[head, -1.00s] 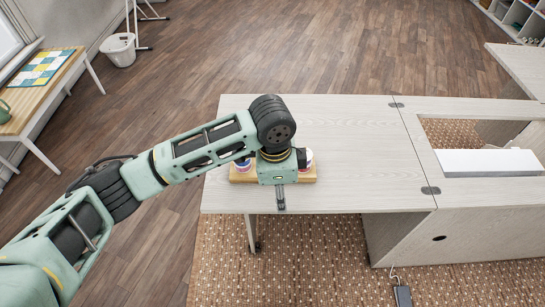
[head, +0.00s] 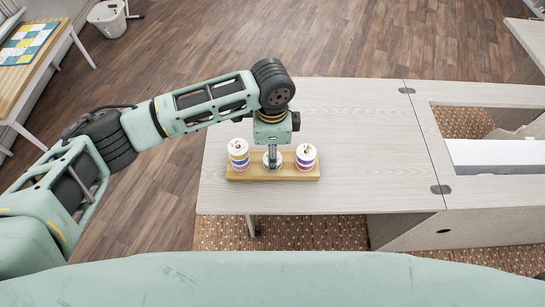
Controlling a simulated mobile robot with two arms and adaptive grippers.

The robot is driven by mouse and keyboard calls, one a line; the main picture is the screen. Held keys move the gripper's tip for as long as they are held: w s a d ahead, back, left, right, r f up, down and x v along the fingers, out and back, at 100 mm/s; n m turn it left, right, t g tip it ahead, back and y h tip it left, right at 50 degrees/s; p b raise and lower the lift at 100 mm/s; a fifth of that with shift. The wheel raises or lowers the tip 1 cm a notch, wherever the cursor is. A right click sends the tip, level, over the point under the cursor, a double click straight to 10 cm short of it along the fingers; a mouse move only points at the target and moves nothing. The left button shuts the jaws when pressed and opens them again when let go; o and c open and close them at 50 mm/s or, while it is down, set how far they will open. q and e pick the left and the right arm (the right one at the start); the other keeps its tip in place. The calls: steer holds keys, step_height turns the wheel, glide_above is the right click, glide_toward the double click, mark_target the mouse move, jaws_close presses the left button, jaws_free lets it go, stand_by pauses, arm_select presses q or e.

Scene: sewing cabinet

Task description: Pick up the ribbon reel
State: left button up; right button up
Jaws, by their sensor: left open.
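A wooden stand (head: 287,174) lies on the pale table and carries ribbon reels in a row. The left reel (head: 239,153) has white, purple and yellow bands. The right reel (head: 306,157) has white, red and purple bands. Between them a middle piece with a pale rim (head: 280,163) is mostly hidden by my left gripper (head: 272,164). My left gripper points down over this middle spot, open. Whether its fingers touch the middle piece I cannot tell. My right gripper is not in view.
The sewing cabinet top (head: 360,120) is clear around the stand. To the right is a rectangular opening with a white block (head: 495,154). A side table with a patchwork piece (head: 28,42) and a white bin (head: 108,18) stand at far left.

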arm_select(q)
step_height(320, 180, down, 4)
steer(key=shift+r+p, duration=0.1)
steer(key=shift+p, duration=0.2)
steer(key=shift+f, duration=0.2)
steer(key=c, duration=1)
steer(key=shift+c, duration=0.2)
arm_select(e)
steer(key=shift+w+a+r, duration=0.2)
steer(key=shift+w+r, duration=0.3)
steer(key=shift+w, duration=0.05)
arm_select(q)
steer(key=shift+w+r, duration=0.1)
steer(key=shift+r, duration=0.4)
step_height(320, 180, up, 17)
steer(key=b, duration=0.1)
steer(key=shift+b, duration=0.3)
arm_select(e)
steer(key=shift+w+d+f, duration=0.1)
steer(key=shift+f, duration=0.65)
